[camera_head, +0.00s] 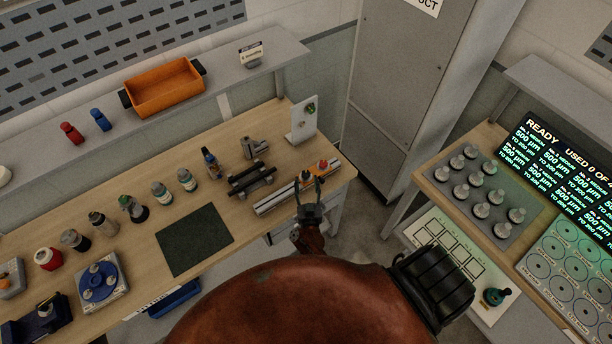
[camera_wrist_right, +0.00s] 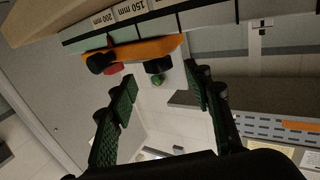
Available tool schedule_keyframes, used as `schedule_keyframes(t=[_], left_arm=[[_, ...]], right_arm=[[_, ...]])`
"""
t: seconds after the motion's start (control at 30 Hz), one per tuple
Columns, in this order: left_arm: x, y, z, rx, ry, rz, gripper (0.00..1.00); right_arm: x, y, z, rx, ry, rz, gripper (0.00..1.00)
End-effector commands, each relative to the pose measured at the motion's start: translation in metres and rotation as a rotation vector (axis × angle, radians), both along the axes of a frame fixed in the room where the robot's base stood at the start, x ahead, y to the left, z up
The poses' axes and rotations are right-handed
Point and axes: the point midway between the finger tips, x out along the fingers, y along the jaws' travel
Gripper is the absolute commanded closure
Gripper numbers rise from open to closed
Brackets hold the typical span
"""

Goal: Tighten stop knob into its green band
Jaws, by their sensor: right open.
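My right gripper (camera_head: 308,185) is open and empty at the right end of the bench, close to the slotted rail (camera_head: 275,199). In the right wrist view, its two green-padded fingers (camera_wrist_right: 163,88) stand apart. Ahead of them is an orange stop block (camera_wrist_right: 147,50) across the rail marked 150 mm and 200 mm. The block carries black knobs (camera_wrist_right: 158,66), and a red knob (camera_wrist_right: 113,69) shows partly behind it. The red knob also shows in the head view (camera_head: 323,164). The fingers touch no knob that I can see. I cannot make out a green band on a knob. My left gripper is not in view.
A white upright plate (camera_head: 301,124) with a small green part stands behind the rail. A black fixture (camera_head: 250,180) lies left of the rail. Several bottles stand further left, around a dark mat (camera_head: 194,240). A grey cabinet (camera_head: 405,90) is behind; a lit screen (camera_head: 560,165) is at right.

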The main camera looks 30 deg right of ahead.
Motion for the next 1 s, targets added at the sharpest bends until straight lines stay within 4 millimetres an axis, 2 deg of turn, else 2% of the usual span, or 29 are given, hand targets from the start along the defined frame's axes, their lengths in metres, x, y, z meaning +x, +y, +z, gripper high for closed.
schedule_keyframes(t=[0.1,0.23,0.6,0.77,0.87,1.0], left_arm=[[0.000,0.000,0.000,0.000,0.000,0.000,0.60],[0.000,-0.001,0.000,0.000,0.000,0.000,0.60],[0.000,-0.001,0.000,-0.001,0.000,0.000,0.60],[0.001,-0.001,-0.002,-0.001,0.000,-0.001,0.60],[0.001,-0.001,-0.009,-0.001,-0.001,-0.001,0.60],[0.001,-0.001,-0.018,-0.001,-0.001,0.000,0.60]], right_arm=[[-0.015,0.007,0.000,0.001,0.000,-0.001,0.54],[-0.023,0.011,0.000,0.001,0.000,-0.001,0.54],[-0.024,0.013,0.002,0.001,0.000,0.007,0.54],[-0.018,0.024,0.007,0.018,0.018,0.119,0.54],[-0.021,0.042,-0.005,0.040,0.083,0.256,0.54],[-0.037,0.064,-0.032,0.072,0.212,0.410,0.54]])
